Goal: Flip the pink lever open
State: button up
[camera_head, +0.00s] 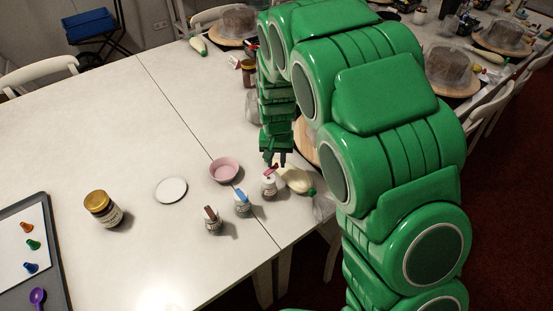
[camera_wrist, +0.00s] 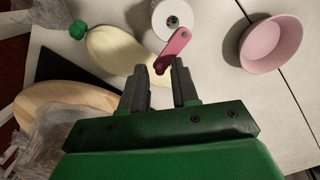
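The pink lever (camera_wrist: 176,48) sits on top of a small white bottle (camera_wrist: 168,12) in the wrist view, slanting toward my gripper (camera_wrist: 160,68). My gripper is open, with its two dark fingers apart. The lever's lower end shows between the fingertips in the picture; I cannot tell whether they touch. In the head view, the pink lever (camera_head: 270,171) tops the rightmost of three small bottles (camera_head: 269,187). My gripper (camera_head: 275,159) points down just above and behind it.
Bottles with a blue lever (camera_head: 242,195) and a brown lever (camera_head: 210,213) stand to the left. A pink bowl (camera_head: 224,170) is close behind. A pale squash-like vegetable (camera_head: 297,180) lies right beside the bottle. A white disc (camera_head: 171,190) and jar (camera_head: 102,209) stand farther left.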

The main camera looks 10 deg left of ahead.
aim_at(277, 164)
jog(key=shift+o, duration=0.4)
jog(key=shift+r, duration=0.15)
notch_tip(277, 164, up, 7)
jog(key=shift+f, duration=0.1)
jog(key=shift+r, duration=0.35)
jog(key=s+d+r, duration=0.6)
jog(key=d+r, duration=0.1)
jog(key=d, duration=0.2)
jog(key=s+d+r, duration=0.2)
jog(key=s+d, duration=0.3)
jog(key=s, duration=0.4)
jog(key=s+d+r+g, duration=0.1)
jog(key=s+d, duration=0.4)
jog(key=s, duration=0.5)
jog(key=s+d+r+m, duration=0.1)
jog(key=s+d+r, duration=0.2)
jog(key=s, duration=0.6)
jog(key=shift+s+d+r+g, duration=0.15)
jog(key=shift+d+r+g, duration=0.25)
jog(key=shift+d, duration=0.85)
